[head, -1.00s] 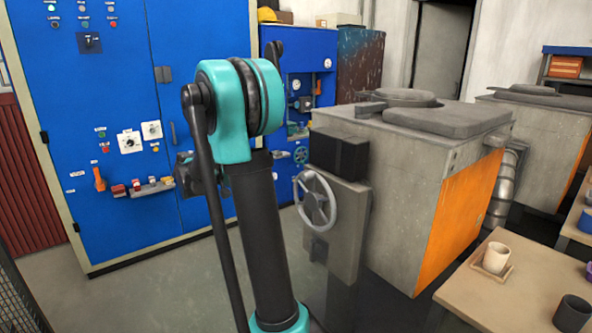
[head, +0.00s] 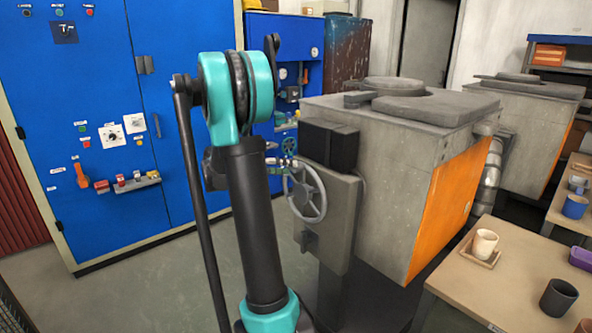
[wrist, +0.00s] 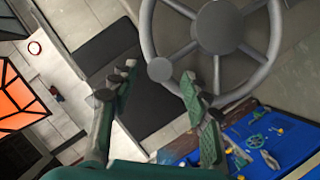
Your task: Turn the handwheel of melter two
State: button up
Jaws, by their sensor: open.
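The grey spoked handwheel (head: 318,205) is on a grey box on the left face of the near melter (head: 400,170). In the wrist view the handwheel (wrist: 232,27) fills the upper right, with a round knob (wrist: 160,69) at its lower left rim. My gripper (wrist: 155,84) is open and empty, its two green fingers apart. The knob appears between and just beyond the fingertips, and the right fingertip overlaps the lower rim in the picture; I cannot tell whether they touch. In the head view my gripper (head: 286,162) is at the wheel's upper left, partly hidden by my arm.
A blue control cabinet (head: 95,150) stands at the left. A second melter (head: 525,120) is behind right. A wooden table (head: 455,262) with cups is at the lower right. Grey floor (head: 170,275) is clear between the cabinet and the melter.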

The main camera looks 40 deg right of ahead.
jog(key=shift+x, duration=2.05)
grip_shut()
jog(key=shift+d, duration=0.1)
